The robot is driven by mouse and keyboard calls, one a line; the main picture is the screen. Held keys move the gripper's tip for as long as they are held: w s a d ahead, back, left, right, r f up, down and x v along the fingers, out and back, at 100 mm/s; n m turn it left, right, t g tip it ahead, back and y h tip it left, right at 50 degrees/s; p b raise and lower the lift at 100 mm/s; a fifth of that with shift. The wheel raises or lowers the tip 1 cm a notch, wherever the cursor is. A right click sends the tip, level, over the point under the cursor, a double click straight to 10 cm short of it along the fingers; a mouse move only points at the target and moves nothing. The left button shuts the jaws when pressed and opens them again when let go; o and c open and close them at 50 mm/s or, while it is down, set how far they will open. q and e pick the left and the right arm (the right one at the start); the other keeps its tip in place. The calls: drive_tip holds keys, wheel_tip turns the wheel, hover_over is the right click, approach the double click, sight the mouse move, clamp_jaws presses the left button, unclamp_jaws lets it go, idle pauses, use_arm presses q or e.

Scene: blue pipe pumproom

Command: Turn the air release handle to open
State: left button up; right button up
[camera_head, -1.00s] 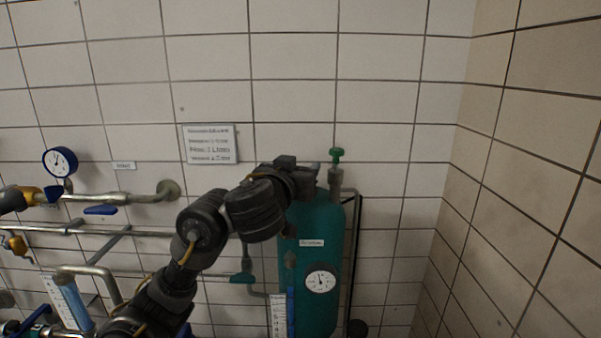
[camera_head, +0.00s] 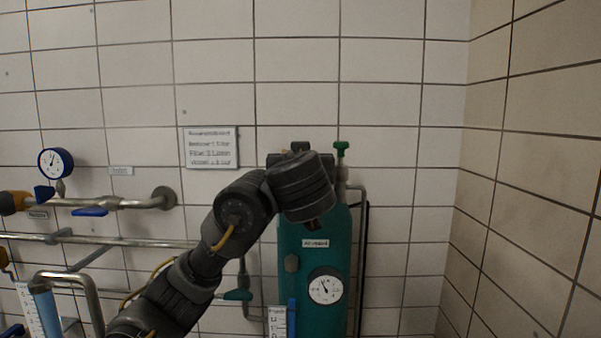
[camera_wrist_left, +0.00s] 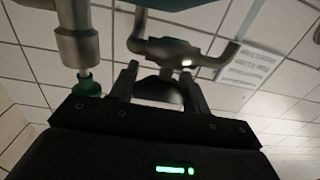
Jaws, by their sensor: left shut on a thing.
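The teal tank (camera_head: 313,265) stands upright against the tiled wall. A green handle (camera_head: 341,148) sits on a metal stem at its top right. My left arm reaches the tank's top, and its wrist hides the fingers in the head view. In the left wrist view, my left gripper (camera_wrist_left: 161,88) is shut on a dark rounded knob-like part (camera_wrist_left: 158,87) beside a grey metal fitting (camera_wrist_left: 165,51). The green handle also shows there, at the left (camera_wrist_left: 87,84), outside the fingers. I cannot tell which part is the air release handle. My right gripper is not in view.
A gauge (camera_head: 325,287) is on the tank's front. Pipes with a blue lever (camera_head: 90,212) and a blue-rimmed gauge (camera_head: 55,163) run along the wall at left. A sign (camera_head: 211,147) hangs left of the tank. The right wall is bare.

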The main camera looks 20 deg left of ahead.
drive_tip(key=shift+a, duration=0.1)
use_arm(q)
drive_tip(key=o, duration=1)
drive_tip(key=shift+c, duration=0.2)
